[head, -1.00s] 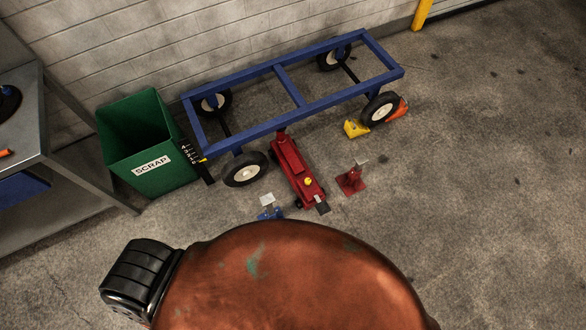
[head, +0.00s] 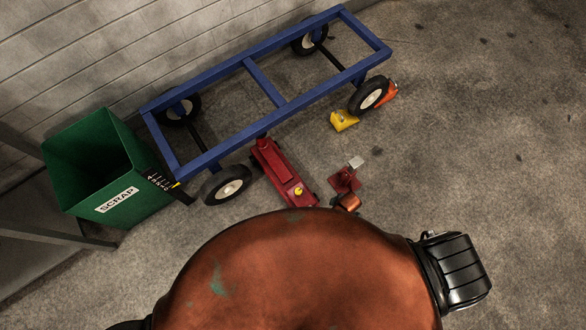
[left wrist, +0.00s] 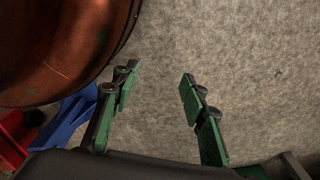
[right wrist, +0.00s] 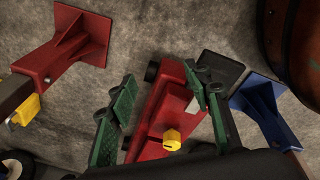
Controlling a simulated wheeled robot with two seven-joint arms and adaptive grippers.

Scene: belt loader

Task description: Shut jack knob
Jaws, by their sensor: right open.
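The red floor jack (head: 283,172) lies on the concrete with its far end under the blue cart's near side. Its yellow knob (head: 298,190) is on the end nearest me. In the right wrist view the jack's red body (right wrist: 160,115) runs between and below my right gripper's fingers, and the knob (right wrist: 172,139) shows near the gripper's base. My right gripper (right wrist: 160,75) is open; I cannot tell its height above the jack. My left gripper (left wrist: 160,75) is open and empty, with bare floor behind it. Neither gripper shows in the head view.
The blue cart (head: 222,66) stands by the wall, with a yellow chock (head: 344,121) and an orange chock (head: 390,93) near one wheel. A red stand (head: 345,178) and a blue stand (right wrist: 262,100) flank the jack. A green scrap bin (head: 88,150) is left. Floor at right is clear.

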